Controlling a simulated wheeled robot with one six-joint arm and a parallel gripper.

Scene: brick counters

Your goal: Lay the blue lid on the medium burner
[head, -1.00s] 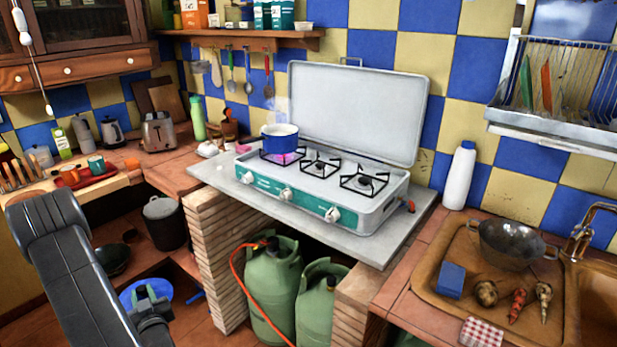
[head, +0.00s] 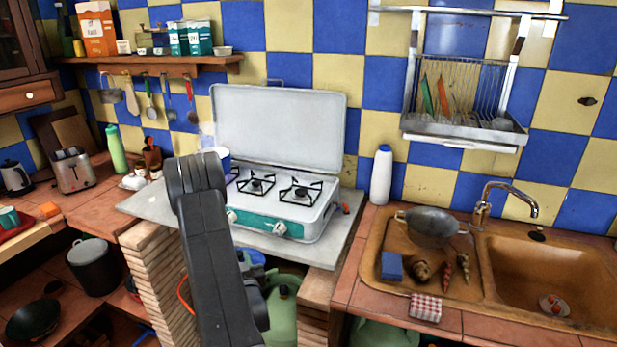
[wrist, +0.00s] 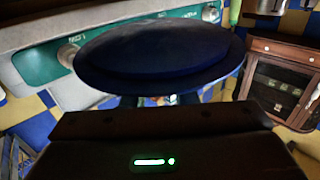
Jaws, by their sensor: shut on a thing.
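The dark blue round lid (wrist: 155,52) fills the upper middle of the wrist view. My gripper (wrist: 165,100) is shut on it from beneath in that picture; the grip point is mostly hidden. In the head view my arm hides the gripper, and a bit of blue lid (head: 252,257) shows beside it, in front of the stove. The white and teal camping stove (head: 318,228) stands with its cover up. Its middle burner (head: 257,185) and right burner (head: 300,193) are bare. I cannot tell which is the medium one.
A blue pot (head: 223,158) at the stove's left is partly behind my arm. The raised stove cover (head: 280,125) stands behind the burners. A white bottle (head: 381,175) stands right of the stove. Green gas cylinders (head: 285,305) are below.

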